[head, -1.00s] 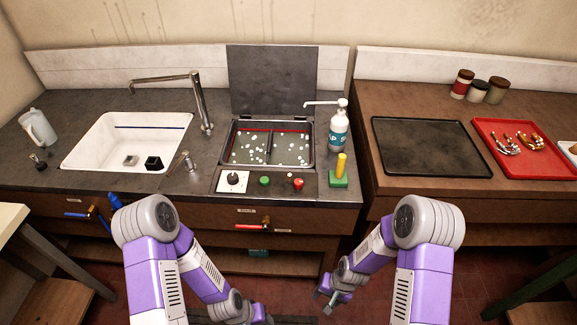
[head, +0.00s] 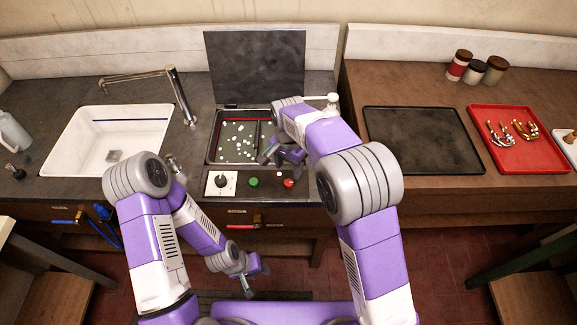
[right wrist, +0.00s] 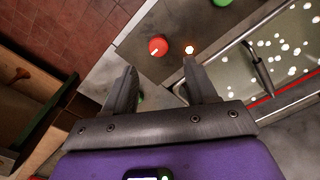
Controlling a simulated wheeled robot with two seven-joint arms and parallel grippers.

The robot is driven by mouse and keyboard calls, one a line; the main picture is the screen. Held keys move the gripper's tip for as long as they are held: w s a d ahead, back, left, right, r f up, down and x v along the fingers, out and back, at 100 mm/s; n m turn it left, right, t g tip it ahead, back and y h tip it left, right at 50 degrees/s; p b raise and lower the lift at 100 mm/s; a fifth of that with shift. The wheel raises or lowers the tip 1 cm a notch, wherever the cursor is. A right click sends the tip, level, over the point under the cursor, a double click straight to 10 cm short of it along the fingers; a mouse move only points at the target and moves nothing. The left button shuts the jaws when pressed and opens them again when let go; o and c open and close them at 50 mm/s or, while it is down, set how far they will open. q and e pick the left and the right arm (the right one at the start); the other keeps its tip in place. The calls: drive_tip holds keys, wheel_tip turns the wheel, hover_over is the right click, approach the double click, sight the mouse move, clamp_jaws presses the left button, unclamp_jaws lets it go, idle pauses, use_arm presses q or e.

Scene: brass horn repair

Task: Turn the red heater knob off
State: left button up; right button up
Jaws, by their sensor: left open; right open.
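The red knob (head: 289,183) sits near the right end of the dark control panel in front of the tank, with its pale mark visible in the right wrist view (right wrist: 158,46). A small lit indicator (right wrist: 189,48) glows beside it. My right gripper (head: 272,157) is open and empty above the tank's front, apart from the knob. In the right wrist view the red knob lies just beyond the gap between my right gripper's fingertips (right wrist: 160,70). My left gripper (head: 255,278) is open and empty, low in front of the counter.
The tank (head: 225,150) has its lid (head: 255,68) raised behind it. A green button (head: 253,182) and a black dial (head: 221,181) share the panel. A soap bottle (head: 332,102) is mostly hidden by my right arm. A black tray (head: 420,140) lies at right.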

sight(289, 182)
drive_tip(key=f+b, duration=0.1)
drive_tip(key=f, duration=0.6)
drive_tip(key=shift+s+f, duration=0.15)
drive_tip(key=shift+s, duration=0.05)
drive_tip(key=c, duration=1.1)
drive_tip(key=shift+o, duration=0.2)
